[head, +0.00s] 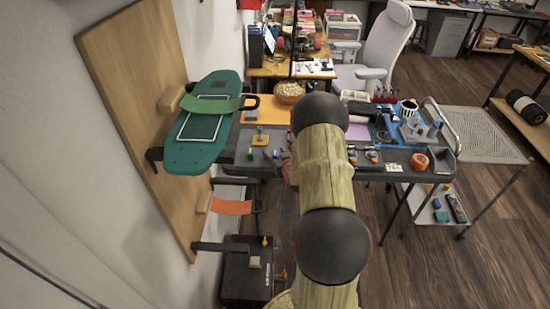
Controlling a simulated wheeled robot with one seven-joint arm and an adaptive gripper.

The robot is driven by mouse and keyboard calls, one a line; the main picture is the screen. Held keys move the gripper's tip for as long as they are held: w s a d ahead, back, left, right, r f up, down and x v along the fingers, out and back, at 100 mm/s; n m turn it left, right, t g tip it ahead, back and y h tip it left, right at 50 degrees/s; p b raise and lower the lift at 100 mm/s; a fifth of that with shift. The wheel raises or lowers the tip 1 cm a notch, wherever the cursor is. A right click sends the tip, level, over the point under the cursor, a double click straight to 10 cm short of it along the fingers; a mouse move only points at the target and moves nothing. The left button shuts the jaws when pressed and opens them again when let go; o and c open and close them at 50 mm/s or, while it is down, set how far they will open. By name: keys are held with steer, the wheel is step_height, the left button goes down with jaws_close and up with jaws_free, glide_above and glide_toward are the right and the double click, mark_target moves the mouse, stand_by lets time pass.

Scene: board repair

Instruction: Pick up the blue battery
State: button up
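I cannot make out the blue battery for certain. A small blue item (276,154) lies on the dark worktable (385,175), left of my arm. Another small blue item (436,203) lies on the white lower shelf (425,215) at the right, near a green item (441,216). Both are too small to identify. My arm reaches away from me over the middle of the worktable. It hides part of the tabletop, and my gripper does not show.
A green board (203,151) hangs on a wooden wall panel (130,70) at the left. The worktable carries an orange roll (419,161), a striped cup (408,108) and small tools. A grey chair (385,45) stands behind. The wooden floor (450,265) at the lower right is clear.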

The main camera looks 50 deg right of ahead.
steer(key=shift+c, duration=1.2)
jaws_close()
